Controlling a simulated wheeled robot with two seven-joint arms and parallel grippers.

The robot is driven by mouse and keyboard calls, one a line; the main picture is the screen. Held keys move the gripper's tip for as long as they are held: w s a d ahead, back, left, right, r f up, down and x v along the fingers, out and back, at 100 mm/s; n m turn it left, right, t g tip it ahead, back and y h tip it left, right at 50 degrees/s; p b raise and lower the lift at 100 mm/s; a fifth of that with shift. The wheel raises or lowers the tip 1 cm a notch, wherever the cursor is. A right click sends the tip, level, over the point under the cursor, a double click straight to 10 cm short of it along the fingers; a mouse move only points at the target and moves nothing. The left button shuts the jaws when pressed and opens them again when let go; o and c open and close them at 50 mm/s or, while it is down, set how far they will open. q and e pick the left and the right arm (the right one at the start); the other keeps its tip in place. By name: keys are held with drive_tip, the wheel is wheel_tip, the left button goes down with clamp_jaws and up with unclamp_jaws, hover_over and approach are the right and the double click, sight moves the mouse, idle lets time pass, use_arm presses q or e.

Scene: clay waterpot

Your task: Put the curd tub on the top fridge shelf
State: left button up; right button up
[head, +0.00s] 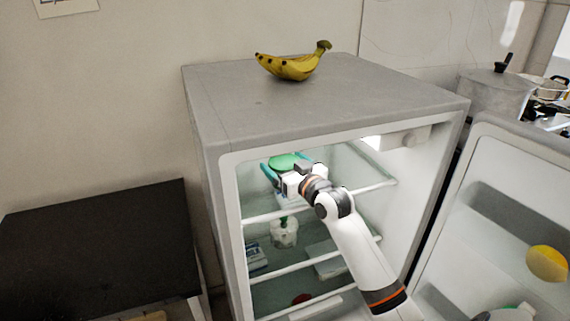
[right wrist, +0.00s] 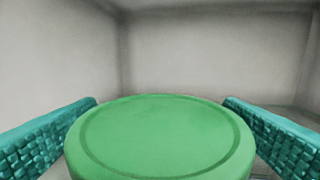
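The curd tub (head: 284,161) has a round green lid and is inside the upper part of the fridge, seen from above. Its lid (right wrist: 160,140) fills the lower middle of the right wrist view. My right gripper (head: 283,172) has its teal fingers on opposite sides of the tub and appears shut on it, with the fingers meeting the lid's edges. The top fridge shelf (head: 262,217) shows its front edge below the gripper. The tub's base is hidden, so I cannot tell whether it touches the shelf. My left gripper is not in view.
The fridge door (head: 500,180) stands open at the right, with a yellow item (head: 547,263) in it. Bananas (head: 292,65) lie on the fridge top. A whitish container (head: 284,234) and a box (head: 256,257) sit lower inside. Grey walls surround the tub.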

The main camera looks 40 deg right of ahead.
drive_tip(key=shift+o, duration=0.3)
drive_tip(key=shift+r, duration=0.15)
drive_tip(key=s, duration=1.2)
drive_tip(key=shift+a+b, duration=0.25)
drive_tip(key=shift+b, duration=0.2)
idle(0.3)
